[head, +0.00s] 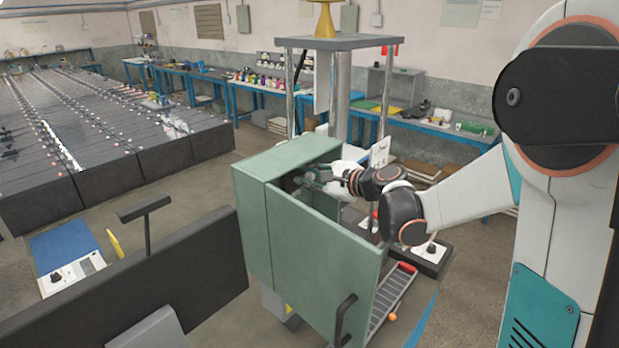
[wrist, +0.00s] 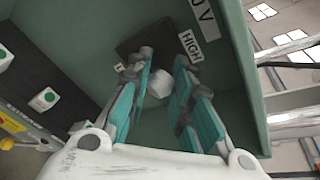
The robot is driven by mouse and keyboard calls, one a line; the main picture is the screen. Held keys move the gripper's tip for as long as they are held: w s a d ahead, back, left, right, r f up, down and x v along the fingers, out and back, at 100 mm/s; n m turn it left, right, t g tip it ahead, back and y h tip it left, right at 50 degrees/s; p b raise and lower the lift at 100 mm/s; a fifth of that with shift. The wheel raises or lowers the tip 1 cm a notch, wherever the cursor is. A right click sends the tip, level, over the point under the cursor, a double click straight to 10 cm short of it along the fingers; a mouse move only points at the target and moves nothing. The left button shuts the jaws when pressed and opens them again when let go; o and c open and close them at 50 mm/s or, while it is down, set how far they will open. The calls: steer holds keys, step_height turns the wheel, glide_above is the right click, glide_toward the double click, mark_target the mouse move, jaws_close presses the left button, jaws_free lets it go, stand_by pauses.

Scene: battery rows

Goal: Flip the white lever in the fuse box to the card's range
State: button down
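The green fuse box (head: 250,225) stands in the middle of the head view with its door (head: 325,262) open. My gripper (head: 307,181) reaches into it from the right. In the wrist view my gripper (wrist: 163,58) is open, its teal fingers on either side of the white lever (wrist: 159,84). The lever sits before a dark plate (wrist: 150,38). A HIGH label (wrist: 190,46) is right of the plate, a partly hidden label (wrist: 118,68) left. I cannot tell whether a finger touches the lever, or its exact setting. A white card (head: 380,152) shows beyond my wrist; its writing is too small to read.
The box wall (wrist: 245,75) is close to the right of my fingers in the wrist view. The open door with its black handle (head: 343,318) stands below my arm. Battery rows (head: 90,130) fill the left; blue workbenches (head: 260,88) line the back.

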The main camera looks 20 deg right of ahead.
steer(key=shift+a+r+g+p, duration=0.1)
steer(key=shift+r+g+p, duration=0.25)
steer(key=shift+p, duration=0.15)
steer(key=shift+w+h, duration=0.1)
steer(key=shift+h, duration=0.2)
steer(key=c, duration=1.4)
jaws_free()
steer(key=shift+o, duration=0.2)
steer(key=v, duration=1.2)
steer(key=shift+r, duration=0.15)
steer(key=shift+g, duration=0.25)
